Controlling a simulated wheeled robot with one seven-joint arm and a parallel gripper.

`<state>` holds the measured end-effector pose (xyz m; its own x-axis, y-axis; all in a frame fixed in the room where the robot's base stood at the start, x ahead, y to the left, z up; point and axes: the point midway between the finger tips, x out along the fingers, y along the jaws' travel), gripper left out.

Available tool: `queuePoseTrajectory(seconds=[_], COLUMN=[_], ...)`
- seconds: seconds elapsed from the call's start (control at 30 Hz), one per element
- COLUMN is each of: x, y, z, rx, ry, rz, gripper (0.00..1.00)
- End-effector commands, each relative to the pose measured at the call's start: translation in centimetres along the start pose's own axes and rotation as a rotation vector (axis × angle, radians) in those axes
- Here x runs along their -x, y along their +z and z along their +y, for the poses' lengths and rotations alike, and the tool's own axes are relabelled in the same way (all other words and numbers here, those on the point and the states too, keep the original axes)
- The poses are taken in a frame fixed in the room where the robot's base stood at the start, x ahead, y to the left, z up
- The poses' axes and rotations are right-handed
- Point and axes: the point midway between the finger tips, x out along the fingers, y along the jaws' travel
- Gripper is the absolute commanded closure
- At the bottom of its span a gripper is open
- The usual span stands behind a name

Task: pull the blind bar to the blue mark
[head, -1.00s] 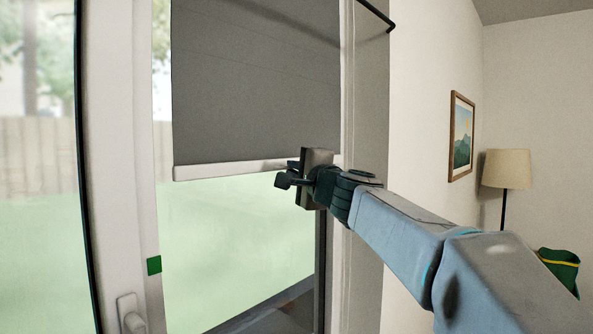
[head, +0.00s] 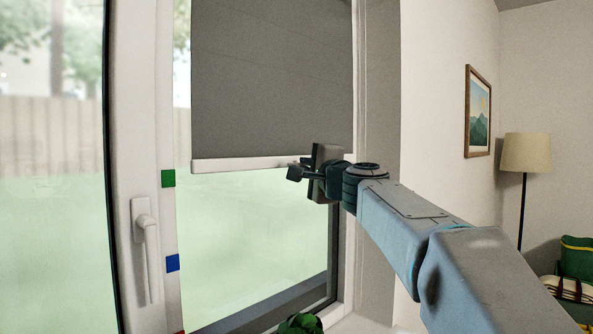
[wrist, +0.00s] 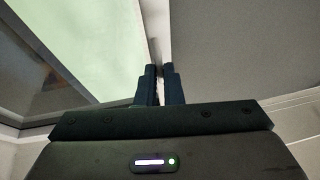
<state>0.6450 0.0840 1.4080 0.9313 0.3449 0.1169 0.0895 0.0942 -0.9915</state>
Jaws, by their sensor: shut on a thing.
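The blind bar (head: 240,164) is the pale strip along the bottom of a dark grey blind (head: 270,80) and looks nearly level. My gripper (head: 298,168) is shut on the bar near its right end. In the wrist view, the fingers (wrist: 160,75) close around the edge of the bar beside the grey fabric. The blue mark (head: 172,262) is a small square on the white window frame, left of the blind and well below the bar. A green mark (head: 168,178) lies above it, just below the bar's height.
A window handle (head: 147,250) stands left of the marks. A leafy green thing (head: 300,324) shows at the bottom, by the sill. To the right are a wall picture (head: 478,112), a floor lamp (head: 526,155) and cushions (head: 577,258). The space below the bar is clear.

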Motion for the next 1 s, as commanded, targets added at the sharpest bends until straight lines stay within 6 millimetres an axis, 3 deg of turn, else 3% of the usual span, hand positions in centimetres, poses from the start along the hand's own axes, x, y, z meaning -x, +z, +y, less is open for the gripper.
queuePoseTrajectory(seconds=[0.03, 0.5, 0.8, 1.0], x=[0.3, 1.3, 1.7, 1.9], y=[-0.4, -1.0, -1.2, -1.3], z=[2.2, 10.8, 14.9, 16.4], rx=[0.001, 0.001, 0.000, 0.001], ry=[0.001, 0.001, 0.001, 0.002], rz=[0.004, 0.007, 0.006, 0.007], gripper=[1.00, 1.00, 1.00, 1.00])
